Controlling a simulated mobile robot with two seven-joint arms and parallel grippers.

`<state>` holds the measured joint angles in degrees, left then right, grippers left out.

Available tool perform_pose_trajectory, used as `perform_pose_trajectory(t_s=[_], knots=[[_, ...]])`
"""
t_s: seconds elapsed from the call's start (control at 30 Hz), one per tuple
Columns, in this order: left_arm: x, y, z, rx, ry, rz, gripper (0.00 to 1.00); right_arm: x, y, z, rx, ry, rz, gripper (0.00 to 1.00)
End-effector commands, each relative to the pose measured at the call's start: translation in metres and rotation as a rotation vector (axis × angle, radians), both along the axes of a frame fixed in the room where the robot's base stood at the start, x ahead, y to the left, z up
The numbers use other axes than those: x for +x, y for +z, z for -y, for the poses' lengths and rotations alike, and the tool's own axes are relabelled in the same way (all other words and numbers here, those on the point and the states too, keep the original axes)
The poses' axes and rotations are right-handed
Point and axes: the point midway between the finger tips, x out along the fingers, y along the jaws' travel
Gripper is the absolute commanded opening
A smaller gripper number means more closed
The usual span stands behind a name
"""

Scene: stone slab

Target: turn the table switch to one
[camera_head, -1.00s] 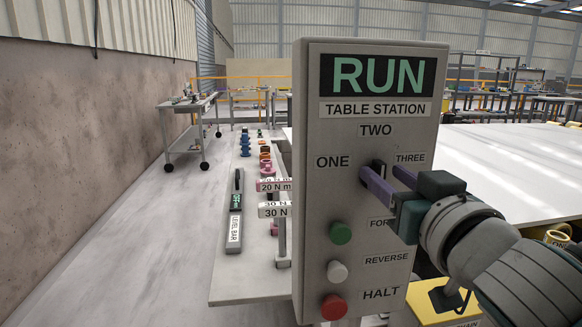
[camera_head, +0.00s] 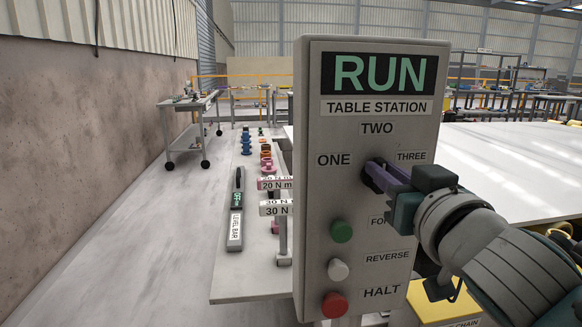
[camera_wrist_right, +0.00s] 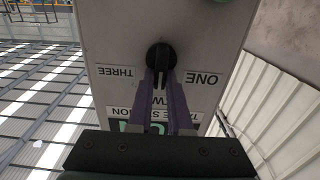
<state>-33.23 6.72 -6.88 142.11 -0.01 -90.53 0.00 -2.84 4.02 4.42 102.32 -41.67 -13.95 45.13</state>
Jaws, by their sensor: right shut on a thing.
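The grey control panel (camera_head: 310,120) stands upright in front of me, marked RUN and TABLE STATION. Its black rotary switch (camera_head: 367,180) sits between the labels ONE (camera_head: 333,160) on the left and THREE (camera_head: 411,156) on the right, below TWO (camera_head: 377,128). My right gripper (camera_head: 380,174) reaches in from the right, its purple fingers shut on the switch handle. The wrist view shows the round switch base (camera_wrist_right: 161,52) upside down, with the fingers (camera_wrist_right: 161,78) on both sides of the handle. The exact pointing of the handle is partly hidden. My left gripper is out of view.
Green (camera_head: 341,231), white (camera_head: 338,269) and red (camera_head: 334,305) buttons lie below the switch, close under my right gripper. A bench (camera_head: 232,288) with a level bar (camera_head: 235,215) and several small parts is left of the panel. A white tabletop (camera_head: 510,165) extends behind right.

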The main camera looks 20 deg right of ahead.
Motion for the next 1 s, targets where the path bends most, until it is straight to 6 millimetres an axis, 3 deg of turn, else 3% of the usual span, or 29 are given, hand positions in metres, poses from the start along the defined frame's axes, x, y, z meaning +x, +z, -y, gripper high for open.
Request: perform_pose_trajectory(t_s=[0.57,1.0], knots=[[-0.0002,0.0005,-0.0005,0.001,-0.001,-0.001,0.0,0.0004,0.0001,-0.0016,-0.064,0.001,-0.015,0.0],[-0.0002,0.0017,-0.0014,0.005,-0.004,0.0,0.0,0.0018,-0.0016,-0.0071,-0.409,0.0,-0.098,0.0]])
